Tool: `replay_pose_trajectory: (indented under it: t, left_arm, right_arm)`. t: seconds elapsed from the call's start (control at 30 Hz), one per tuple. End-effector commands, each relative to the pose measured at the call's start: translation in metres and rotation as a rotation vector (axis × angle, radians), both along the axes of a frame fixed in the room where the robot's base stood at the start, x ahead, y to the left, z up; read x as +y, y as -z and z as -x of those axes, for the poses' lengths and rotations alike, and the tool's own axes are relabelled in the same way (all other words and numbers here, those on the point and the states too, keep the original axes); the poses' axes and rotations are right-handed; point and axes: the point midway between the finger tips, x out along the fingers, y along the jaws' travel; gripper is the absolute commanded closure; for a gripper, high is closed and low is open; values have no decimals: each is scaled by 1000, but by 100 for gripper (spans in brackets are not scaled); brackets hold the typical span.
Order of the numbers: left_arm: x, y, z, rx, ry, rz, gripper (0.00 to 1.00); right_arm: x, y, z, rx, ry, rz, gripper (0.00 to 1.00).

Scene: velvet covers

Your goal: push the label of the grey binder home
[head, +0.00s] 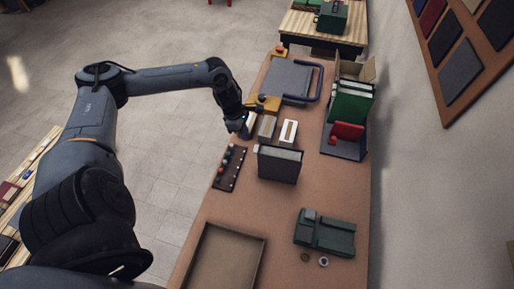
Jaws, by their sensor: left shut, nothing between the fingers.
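The grey binder (279,166) stands upright near the middle of the brown table, dark with a pale top edge. A small pale spot shows at its upper left edge; I cannot tell whether it is the label. My left gripper (245,133) is at the table's left side, behind and to the left of the binder and apart from it. It is shut and empty, and its fingertips are small in the picture. My right gripper is not in view.
Two small pale boxes (288,132) stand behind the binder. A strip with several knobs (230,168) lies left. A dark green device (325,233) and an empty tray (226,258) are in front. Green binders (350,104) and a red item (347,131) stand at right.

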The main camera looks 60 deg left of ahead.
Motion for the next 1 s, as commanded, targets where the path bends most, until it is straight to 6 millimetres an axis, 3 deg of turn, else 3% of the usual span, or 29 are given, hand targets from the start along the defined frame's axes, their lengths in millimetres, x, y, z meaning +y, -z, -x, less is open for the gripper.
replay_pose_trajectory:
  t: [0.2,0.4,0.6,1.0]
  left_arm:
    - [15,-45,-4,-31,-6,-13,100]
    - [22,-71,-6,-44,-10,-15,100]
    - [24,-81,-6,-49,-11,-17,100]
    - [24,-82,-6,-50,-10,-16,100]
  right_arm:
    - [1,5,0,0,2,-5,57]
    - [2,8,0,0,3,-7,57]
    - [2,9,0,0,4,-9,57]
    - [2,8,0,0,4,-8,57]
